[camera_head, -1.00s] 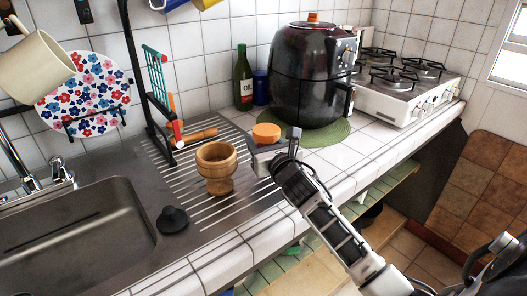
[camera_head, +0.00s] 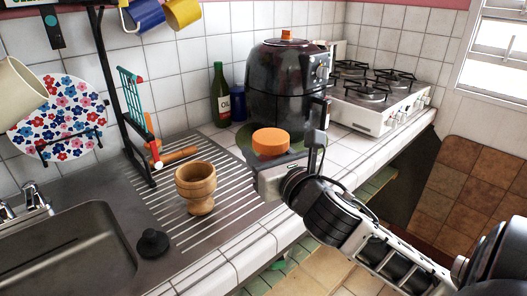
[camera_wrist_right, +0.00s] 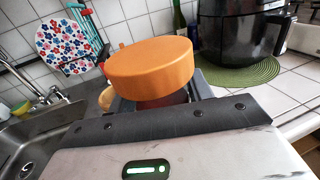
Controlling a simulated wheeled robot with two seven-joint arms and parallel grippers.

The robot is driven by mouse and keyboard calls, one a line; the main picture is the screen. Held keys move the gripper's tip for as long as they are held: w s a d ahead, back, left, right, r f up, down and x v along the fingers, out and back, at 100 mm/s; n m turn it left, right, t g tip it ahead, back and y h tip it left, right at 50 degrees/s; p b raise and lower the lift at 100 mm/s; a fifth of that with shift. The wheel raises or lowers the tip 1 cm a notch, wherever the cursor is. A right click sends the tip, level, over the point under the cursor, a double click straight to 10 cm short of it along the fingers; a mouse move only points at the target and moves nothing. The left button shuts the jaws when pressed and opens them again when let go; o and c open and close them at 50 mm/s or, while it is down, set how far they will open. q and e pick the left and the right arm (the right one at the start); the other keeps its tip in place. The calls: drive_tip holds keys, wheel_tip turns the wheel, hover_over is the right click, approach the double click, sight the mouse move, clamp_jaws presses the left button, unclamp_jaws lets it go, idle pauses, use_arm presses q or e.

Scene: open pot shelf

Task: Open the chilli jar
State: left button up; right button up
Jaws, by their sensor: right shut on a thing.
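The chilli jar shows its wide orange lid (camera_head: 270,142) in the head view; its body is hidden there behind my gripper. In the right wrist view the orange lid (camera_wrist_right: 150,64) sits on top of a reddish jar body (camera_wrist_right: 163,99), mostly hidden below the lid. My right gripper (camera_head: 282,160) is shut on the jar body, beneath the lid, with a finger on either side. The lid stands clear above the fingers. Whether the jar touches the counter is hidden. My left gripper is in neither current view.
A wooden cup (camera_head: 196,187) and a black sink plug (camera_head: 153,243) stand left of the gripper. A black air fryer (camera_head: 285,90) stands behind on a green mat (camera_wrist_right: 235,75), beside a green oil bottle (camera_head: 220,95). A white hob (camera_head: 385,105) lies to the right.

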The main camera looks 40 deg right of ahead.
drive_tip(key=o, duration=0.6)
drive_tip(key=c, duration=0.8)
drive_tip(key=shift+c, duration=0.2)
